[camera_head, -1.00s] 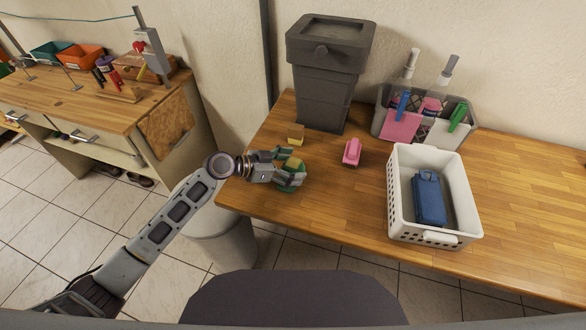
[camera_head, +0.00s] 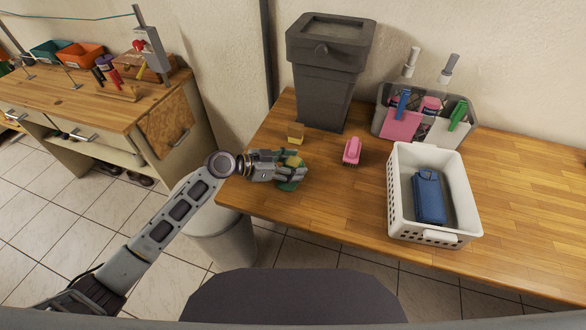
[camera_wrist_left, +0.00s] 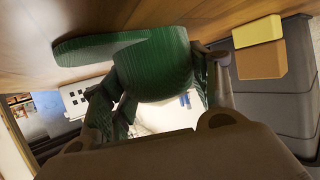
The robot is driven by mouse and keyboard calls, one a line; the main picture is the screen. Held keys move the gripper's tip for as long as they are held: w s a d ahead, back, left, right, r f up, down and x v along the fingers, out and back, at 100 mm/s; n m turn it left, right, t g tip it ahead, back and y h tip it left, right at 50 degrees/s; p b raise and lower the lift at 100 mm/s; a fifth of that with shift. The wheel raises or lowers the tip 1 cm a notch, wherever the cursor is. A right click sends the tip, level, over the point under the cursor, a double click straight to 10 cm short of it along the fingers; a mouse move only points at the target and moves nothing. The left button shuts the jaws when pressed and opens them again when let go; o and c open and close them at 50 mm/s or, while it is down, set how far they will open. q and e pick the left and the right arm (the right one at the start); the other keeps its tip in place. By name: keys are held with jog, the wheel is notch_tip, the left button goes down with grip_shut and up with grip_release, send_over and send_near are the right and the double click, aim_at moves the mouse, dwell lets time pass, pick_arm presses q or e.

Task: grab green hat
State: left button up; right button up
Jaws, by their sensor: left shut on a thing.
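The green hat (camera_head: 290,184) lies at the left part of the wooden table. My left gripper (camera_head: 292,170) is shut on it and covers much of it in the head view. In the left wrist view the green hat (camera_wrist_left: 160,65) shows its ribbed crown between the two fingers (camera_wrist_left: 158,105), with its brim reaching to the left. I cannot tell whether the hat still touches the table. My right gripper is not in view.
A yellow and brown block (camera_head: 296,132) and a pink brush-like thing (camera_head: 352,151) stand nearby. A white basket (camera_head: 397,200) holds a blue case (camera_head: 429,196). A dark bin (camera_head: 326,85) and a grey caddy (camera_head: 462,130) stand behind. The table's right part is clear.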

aim_at(293, 162)
pick_arm(q)
jog(key=shift+r, duration=0.1)
jog(key=shift+r+b, duration=0.55)
jog(key=shift+r, duration=4.35)
